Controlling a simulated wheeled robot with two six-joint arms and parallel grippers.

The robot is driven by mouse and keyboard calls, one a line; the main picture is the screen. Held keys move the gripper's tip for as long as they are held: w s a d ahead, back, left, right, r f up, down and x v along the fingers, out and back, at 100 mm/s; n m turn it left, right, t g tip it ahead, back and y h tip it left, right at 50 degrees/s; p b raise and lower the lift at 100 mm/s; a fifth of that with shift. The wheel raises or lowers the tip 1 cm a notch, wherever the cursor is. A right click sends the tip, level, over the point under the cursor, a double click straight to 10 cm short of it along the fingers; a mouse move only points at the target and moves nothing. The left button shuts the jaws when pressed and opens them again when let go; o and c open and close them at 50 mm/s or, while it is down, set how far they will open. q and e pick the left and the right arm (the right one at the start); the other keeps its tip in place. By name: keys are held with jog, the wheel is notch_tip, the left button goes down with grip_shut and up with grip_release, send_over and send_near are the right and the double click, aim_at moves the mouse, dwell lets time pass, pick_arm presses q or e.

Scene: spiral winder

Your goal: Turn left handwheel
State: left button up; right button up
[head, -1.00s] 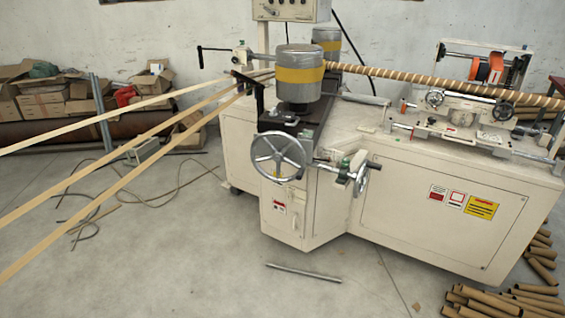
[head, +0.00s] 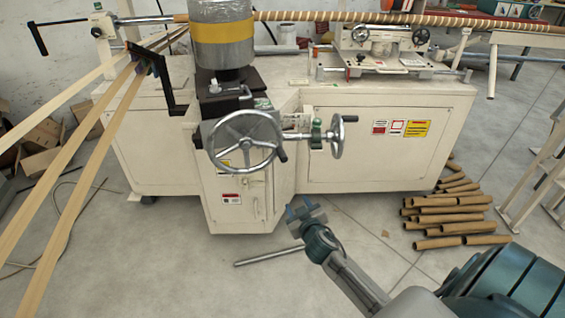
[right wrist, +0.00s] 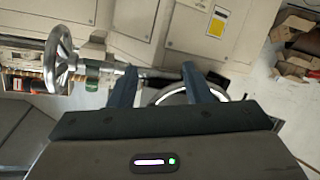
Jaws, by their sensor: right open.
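The left handwheel (head: 246,142), a large silver spoked wheel with a dark handle at its right, is on the front of the winder. In the right wrist view, part of its rim (right wrist: 172,93) shows beyond my fingers, which hide much of it. A smaller handwheel (head: 337,137) stands to its right with a green part beside it; it is at left in the wrist view (right wrist: 58,62). My right gripper (head: 305,209) is open and empty, below and right of the left handwheel, apart from it. It also shows in the wrist view (right wrist: 160,72). My left gripper is out of view.
The winder's cream cabinet (head: 375,165) stands behind the wheels. Paper strips (head: 85,145) run in from the left. A metal rod (head: 270,254) lies on the floor, and cardboard tubes (head: 445,218) are piled at right. The floor in front is mostly clear.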

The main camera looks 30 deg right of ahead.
aim_at(284, 160)
notch_tip(284, 160, up, 12)
jog(key=w+a+t, duration=0.1)
jog(key=w+t, duration=0.1)
jog(key=t, duration=0.1)
jog(key=shift+h, duration=0.4)
jog(key=x, duration=0.3)
jog(key=p+x, duration=0.1)
jog(key=x, duration=0.5)
jog(key=shift+w+f, duration=0.1)
jog(key=shift+f, duration=0.25)
jog(key=shift+w+d, duration=0.1)
jog(key=shift+w, duration=0.35)
pick_arm(q)
jog(key=shift+s+a+f, duration=0.2)
jog(key=shift+s+f, duration=0.05)
jog(key=shift+f, duration=0.3)
jog(key=shift+s+a+f, duration=0.2)
jog(key=shift+f, duration=0.3)
pick_arm(e)
grip_shut()
